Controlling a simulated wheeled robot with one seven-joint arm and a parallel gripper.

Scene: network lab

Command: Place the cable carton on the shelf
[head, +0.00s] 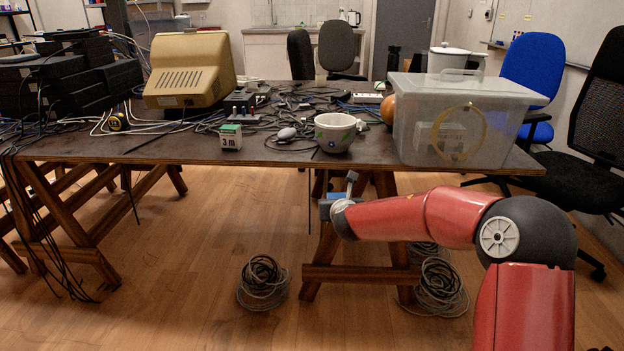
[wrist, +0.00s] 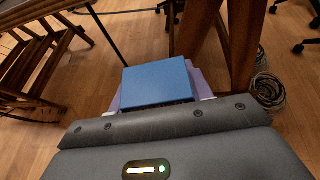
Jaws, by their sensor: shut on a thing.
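My gripper (head: 338,202) is in front of the table, below the height of its top. It is shut on a blue box (wrist: 157,82), which fills the space past the gripper body in the wrist view. Purple shows along the box's edges, and the fingers are mostly hidden. Only a small blue part of it shows in the head view. I cannot tell from a label whether the held box is the cable carton. A shelf unit (head: 12,28) is partly in view at the far left back.
The table (head: 180,149) holds a clear plastic bin (head: 400,130), a patterned pot (head: 335,133), a beige monitor (head: 190,70) and tangled cables. Cable coils (head: 263,284) lie on the floor by the wooden trestle legs. Chairs (head: 533,70) stand at right. The floor at front left is clear.

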